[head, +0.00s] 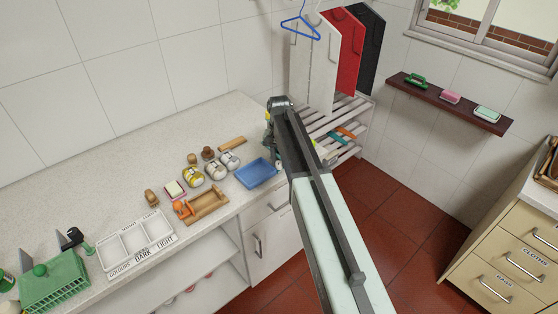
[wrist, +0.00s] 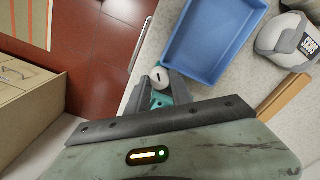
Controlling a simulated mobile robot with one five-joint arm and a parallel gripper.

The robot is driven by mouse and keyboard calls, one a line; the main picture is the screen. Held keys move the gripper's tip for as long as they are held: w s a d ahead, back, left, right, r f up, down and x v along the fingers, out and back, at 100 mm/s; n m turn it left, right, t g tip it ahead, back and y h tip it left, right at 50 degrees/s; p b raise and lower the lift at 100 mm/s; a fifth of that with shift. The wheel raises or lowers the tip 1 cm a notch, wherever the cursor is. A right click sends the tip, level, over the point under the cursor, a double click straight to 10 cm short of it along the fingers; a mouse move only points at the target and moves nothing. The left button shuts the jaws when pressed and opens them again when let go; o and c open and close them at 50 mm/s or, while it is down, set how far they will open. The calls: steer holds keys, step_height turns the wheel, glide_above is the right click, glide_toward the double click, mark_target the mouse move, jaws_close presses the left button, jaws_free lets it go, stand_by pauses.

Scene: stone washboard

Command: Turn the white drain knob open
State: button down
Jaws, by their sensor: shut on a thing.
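The white drain knob (wrist: 160,75) shows in the wrist view as a small round white cap with a short dark mark. It sits at the edge of the pale stone counter, beside the blue tray. My gripper (wrist: 159,90) is around the knob, its grey and teal fingers shut on it. In the head view my arm reaches over the counter's right end and hides the knob and most of the gripper.
The blue tray (head: 257,173) lies close to my gripper, with a wooden caddy (head: 203,206) and several bundles and brushes to its left. A white drying rack (head: 345,125) stands beyond the counter. Red tiled floor (head: 390,205) lies open to the right.

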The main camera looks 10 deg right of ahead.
mark_target(279, 163)
steer(key=c, duration=1.1)
jaws_free()
steer(key=shift+c, duration=0.2)
step_height(279, 163, up, 8)
steer(key=p, duration=0.8)
steer(key=shift+f, duration=0.15)
